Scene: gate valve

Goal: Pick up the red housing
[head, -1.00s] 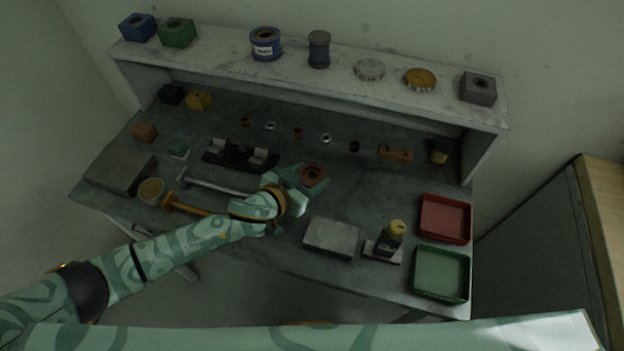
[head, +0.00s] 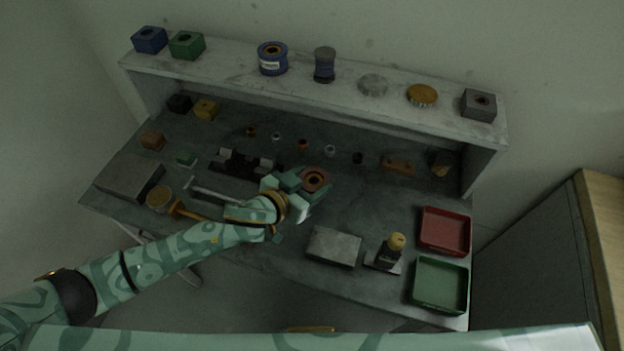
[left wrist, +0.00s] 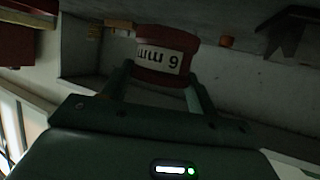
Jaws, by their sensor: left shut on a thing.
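The red housing (head: 315,179) is a round red-brown piece with a hole in its top, near the middle of the bench in the head view. In the left wrist view the red housing (left wrist: 167,56) shows a white label reading "6 mm" upside down. My left gripper (head: 302,190) is shut on it, with one finger on each side. The housing appears raised a little above the bench, though the exact gap is hard to tell. My right gripper is not in view.
A grey block (head: 334,247), a stand with a yellow top (head: 388,252), a red tray (head: 444,231) and a green tray (head: 438,285) lie to the right. A hammer (head: 190,211) lies left. A shelf (head: 222,62) with several parts runs behind.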

